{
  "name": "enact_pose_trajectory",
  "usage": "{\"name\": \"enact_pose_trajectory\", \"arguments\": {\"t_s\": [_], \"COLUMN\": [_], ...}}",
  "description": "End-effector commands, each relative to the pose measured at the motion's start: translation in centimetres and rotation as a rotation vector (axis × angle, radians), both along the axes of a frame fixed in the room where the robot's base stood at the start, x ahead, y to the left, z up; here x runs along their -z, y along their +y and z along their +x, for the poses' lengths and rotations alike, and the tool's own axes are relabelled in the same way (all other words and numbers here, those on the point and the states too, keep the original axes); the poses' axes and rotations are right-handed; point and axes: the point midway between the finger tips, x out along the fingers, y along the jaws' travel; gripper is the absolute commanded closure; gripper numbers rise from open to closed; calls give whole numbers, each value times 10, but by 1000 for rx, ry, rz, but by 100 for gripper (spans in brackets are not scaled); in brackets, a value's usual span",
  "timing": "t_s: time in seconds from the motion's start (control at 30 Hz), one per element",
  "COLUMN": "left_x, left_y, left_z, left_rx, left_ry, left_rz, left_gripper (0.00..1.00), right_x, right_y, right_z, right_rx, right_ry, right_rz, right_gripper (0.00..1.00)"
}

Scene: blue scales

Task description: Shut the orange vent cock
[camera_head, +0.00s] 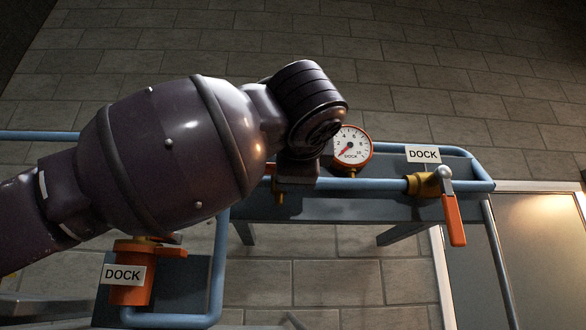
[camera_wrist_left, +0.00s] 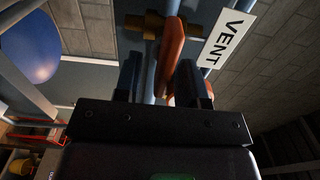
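The orange vent cock handle (camera_wrist_left: 173,42) shows in the left wrist view, long and narrow, on a brass body (camera_wrist_left: 150,24) beside a white VENT label (camera_wrist_left: 228,38). My left gripper (camera_wrist_left: 160,66) is open, with one dark finger on each side of the handle's near part. A gap shows between the handle and the left finger; I cannot tell whether the right finger touches it. In the head view my left arm covers the vent cock and its gripper. My right gripper is in neither view.
Another orange-handled cock (camera_head: 453,218) hangs down at the right under a DOCK label (camera_head: 422,153). A round gauge (camera_head: 351,146) stands left of it on the blue pipe (camera_head: 385,184). An orange fitting (camera_head: 131,293) is lower left. A blue rounded object (camera_wrist_left: 30,47) shows in the wrist view.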

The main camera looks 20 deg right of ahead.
Motion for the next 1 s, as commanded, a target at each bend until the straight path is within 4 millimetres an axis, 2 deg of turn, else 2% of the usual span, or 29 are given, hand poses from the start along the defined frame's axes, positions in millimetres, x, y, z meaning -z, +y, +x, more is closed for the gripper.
{"name": "enact_pose_trajectory", "arguments": {"t_s": [0.23, 0.5, 0.7, 1.0], "left_x": [1, 2, 1, 0], "left_y": [5, 18, 26, 30], "left_z": [-18, -65, -92, -104], "left_rx": [1, 3, 2, 0], "left_ry": [-3, -3, -1, 0], "left_rz": [-1, -1, 0, 1], "left_gripper": [63, 63, 63, 63], "right_x": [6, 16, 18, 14], "right_y": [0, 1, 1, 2], "right_z": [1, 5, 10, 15], "right_rx": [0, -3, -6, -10], "right_ry": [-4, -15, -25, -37], "right_rz": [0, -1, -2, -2], "right_gripper": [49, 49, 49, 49]}}
